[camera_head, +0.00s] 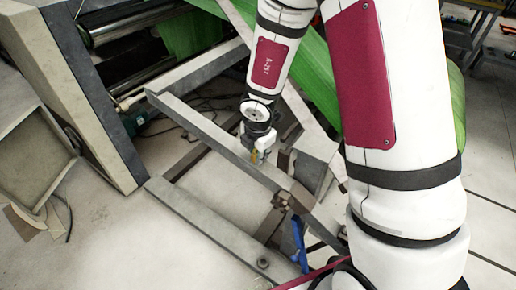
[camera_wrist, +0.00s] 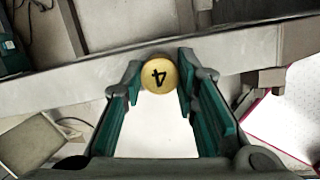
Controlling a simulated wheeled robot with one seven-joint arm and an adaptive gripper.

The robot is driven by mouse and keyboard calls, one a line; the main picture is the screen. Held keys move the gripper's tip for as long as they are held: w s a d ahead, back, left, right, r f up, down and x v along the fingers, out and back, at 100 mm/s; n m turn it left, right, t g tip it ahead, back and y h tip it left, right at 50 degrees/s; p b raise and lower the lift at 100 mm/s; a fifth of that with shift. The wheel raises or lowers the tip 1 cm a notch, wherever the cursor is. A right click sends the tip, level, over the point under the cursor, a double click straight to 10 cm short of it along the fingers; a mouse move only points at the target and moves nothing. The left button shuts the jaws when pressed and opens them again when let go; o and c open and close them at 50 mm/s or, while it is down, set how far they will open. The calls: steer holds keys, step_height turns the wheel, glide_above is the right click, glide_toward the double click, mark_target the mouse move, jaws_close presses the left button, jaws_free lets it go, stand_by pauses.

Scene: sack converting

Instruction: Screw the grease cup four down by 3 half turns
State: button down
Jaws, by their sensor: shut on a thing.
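The grease cup four (camera_wrist: 160,76) is a round yellow-brass cap with a black "4", seen from above in the wrist view. It sits at the near edge of a grey metal beam (camera_wrist: 110,73). My gripper (camera_wrist: 160,80) has its teal-padded fingers on both sides of the cup, shut on it. The cup's lower part and thread are hidden.
A grey machine frame (camera_head: 85,90) with rollers stands at the left, with green sheet (camera_head: 190,35) behind. A second lower beam (camera_head: 205,225) lies nearer. A blue tool-like object (camera_head: 299,245) is by the frame's corner. Cables lie on the floor. An open box (camera_head: 40,150) is at far left.

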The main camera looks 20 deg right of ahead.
steer(key=m+g+p, duration=0.1)
steer(key=m+p, duration=0.3)
steer(key=m, duration=0.1)
steer(key=shift+r+m, duration=0.1)
steer(key=shift+m, duration=0.2)
steer(key=m+g+p, duration=0.1)
steer(key=m+p, duration=0.1)
steer(key=m, duration=0.3)
steer(key=shift+w+p, duration=0.1)
steer(key=shift+p, duration=0.25)
steer(key=m+g+p, duration=0.1)
steer(key=m, duration=0.2)
steer(key=shift+d+m+y, duration=0.1)
steer(key=shift+m+y, duration=0.2)
steer(key=shift+m, duration=0.1)
steer(key=shift+m+p, duration=0.8)
steer(key=m+p, duration=0.2)
steer(key=p, duration=0.1)
steer(key=shift+y, duration=0.4)
steer(key=shift+g+p, duration=0.3)
steer(key=shift+p, duration=0.15)
steer(key=shift+w+m+p, duration=0.1)
steer(key=shift+m+p, duration=0.4)
steer(key=shift+p, duration=0.05)
